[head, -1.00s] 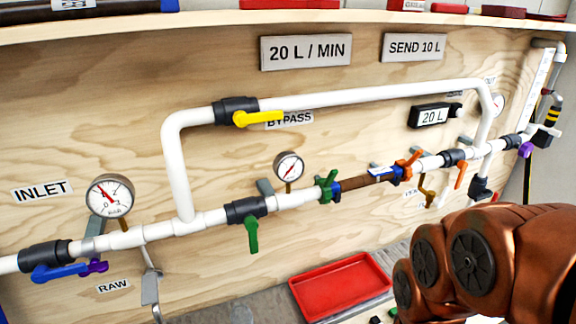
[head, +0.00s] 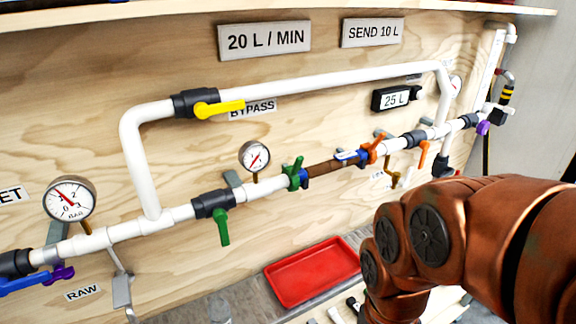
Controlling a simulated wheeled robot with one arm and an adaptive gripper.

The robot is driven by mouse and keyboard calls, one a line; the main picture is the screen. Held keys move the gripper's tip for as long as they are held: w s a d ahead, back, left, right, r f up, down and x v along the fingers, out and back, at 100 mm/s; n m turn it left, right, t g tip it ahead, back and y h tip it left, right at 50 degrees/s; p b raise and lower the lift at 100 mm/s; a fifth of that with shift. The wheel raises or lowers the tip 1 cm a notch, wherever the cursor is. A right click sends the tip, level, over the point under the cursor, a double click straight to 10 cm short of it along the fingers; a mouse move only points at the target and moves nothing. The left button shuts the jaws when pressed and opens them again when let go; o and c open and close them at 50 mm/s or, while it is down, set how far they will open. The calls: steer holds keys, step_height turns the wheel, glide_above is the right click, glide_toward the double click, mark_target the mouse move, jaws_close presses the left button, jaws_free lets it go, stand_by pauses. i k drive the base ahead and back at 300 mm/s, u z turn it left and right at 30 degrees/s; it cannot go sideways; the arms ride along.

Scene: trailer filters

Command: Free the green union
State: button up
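The green union (head: 295,173) is a winged green collar on the white pipe, at the left end of a brown filter cartridge (head: 330,167). An orange union (head: 372,151) sits at the cartridge's right end, with a blue part beside it. The cartridge is in line between both unions. My copper-coloured arm fills the lower right. My gripper is not in view.
A green valve handle (head: 222,227) hangs down left of the union. A yellow bypass handle (head: 219,108) lies along the upper pipe. A small gauge (head: 255,156) stands above the lower pipe. A red tray (head: 312,271) lies below. The counter (head: 25,92) reads 25 L.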

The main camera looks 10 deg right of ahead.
mark_target(292, 171)
steer(key=k, duration=1)
steer(key=u, duration=0.6)
steer(key=i, duration=0.45)
steer(key=u, duration=0.2)
